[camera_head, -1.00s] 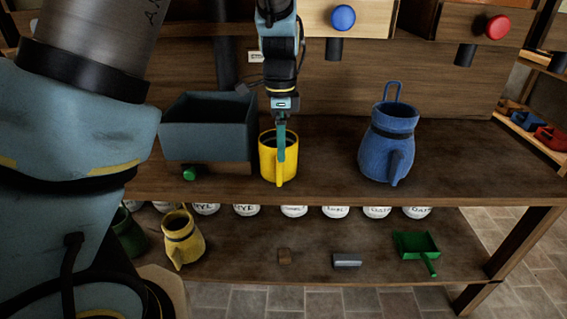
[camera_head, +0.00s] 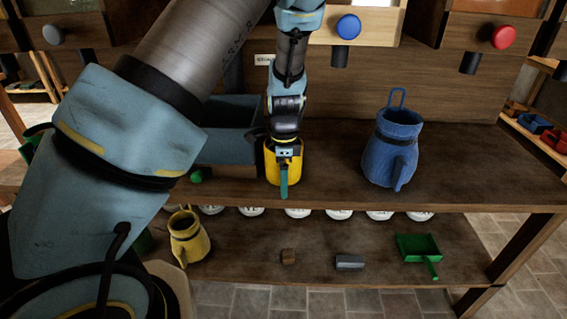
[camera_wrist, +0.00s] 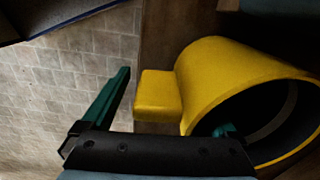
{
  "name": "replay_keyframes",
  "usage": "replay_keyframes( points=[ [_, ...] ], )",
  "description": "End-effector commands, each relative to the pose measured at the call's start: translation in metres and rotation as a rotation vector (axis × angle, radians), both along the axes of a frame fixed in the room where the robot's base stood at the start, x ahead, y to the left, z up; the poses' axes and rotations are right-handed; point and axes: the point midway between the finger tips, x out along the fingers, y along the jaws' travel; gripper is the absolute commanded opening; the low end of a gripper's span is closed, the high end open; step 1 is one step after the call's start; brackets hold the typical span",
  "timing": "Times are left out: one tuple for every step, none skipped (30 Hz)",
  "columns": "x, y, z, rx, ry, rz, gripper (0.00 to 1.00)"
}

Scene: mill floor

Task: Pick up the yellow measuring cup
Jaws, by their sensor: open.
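The yellow measuring cup (camera_head: 271,165) stands upright on the upper shelf, partly hidden behind my gripper in the head view. In the wrist view the cup (camera_wrist: 225,75) shows its dark open mouth at the lower right and its block-like handle (camera_wrist: 158,95) towards the left. My gripper (camera_wrist: 172,105) is open. One green finger (camera_wrist: 112,97) is outside the cup, left of the handle with a gap. The tip of the other finger (camera_wrist: 226,130) shows at the cup's mouth. In the head view my gripper (camera_head: 284,175) is at the cup's front; contact cannot be told.
A grey-blue bin (camera_head: 226,150) stands close behind and left of the cup. A blue jug (camera_head: 392,150) stands to the right, with clear shelf between. The lower shelf holds a yellow jug (camera_head: 188,238), small blocks and a green scoop (camera_head: 418,247). Drawers with knobs (camera_head: 349,27) are above.

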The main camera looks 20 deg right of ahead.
Motion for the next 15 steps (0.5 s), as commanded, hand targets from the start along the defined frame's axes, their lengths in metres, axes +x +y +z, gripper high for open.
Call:
replay_keyframes(
  points=[
    [0.0002,-0.0002,-0.0003,0.000,-0.001,0.000,0.93],
    [0.0001,-0.0003,-0.0004,0.000,-0.001,0.000,0.93],
    [0.0001,-0.0003,-0.0003,-0.001,-0.001,0.000,0.93],
    [0.0001,-0.0004,-0.0003,-0.001,-0.001,0.000,0.93],
    [0.0000,-0.0003,-0.0003,-0.001,-0.001,0.000,0.93],
    [0.0000,-0.0003,-0.0003,-0.001,0.000,0.000,0.91],
    [0.0000,-0.0004,-0.0003,-0.001,0.000,0.000,0.88],
    [0.0000,-0.0004,-0.0002,-0.001,0.000,0.000,0.84],
    [-0.0001,-0.0004,-0.0002,-0.001,0.000,0.000,0.80],
    [-0.0001,-0.0004,-0.0002,-0.001,0.000,0.000,0.76],
    [-0.0001,-0.0004,-0.0002,-0.001,0.000,0.000,0.73],
    [-0.0001,-0.0004,-0.0001,-0.001,0.000,0.000,0.68],
    [-0.0001,-0.0004,-0.0001,-0.001,0.000,0.000,0.65],
    [-0.0001,-0.0004,-0.0001,-0.001,0.000,0.000,0.62],
    [-0.0001,-0.0004,-0.0001,-0.001,0.000,0.000,0.57]
  ],
)
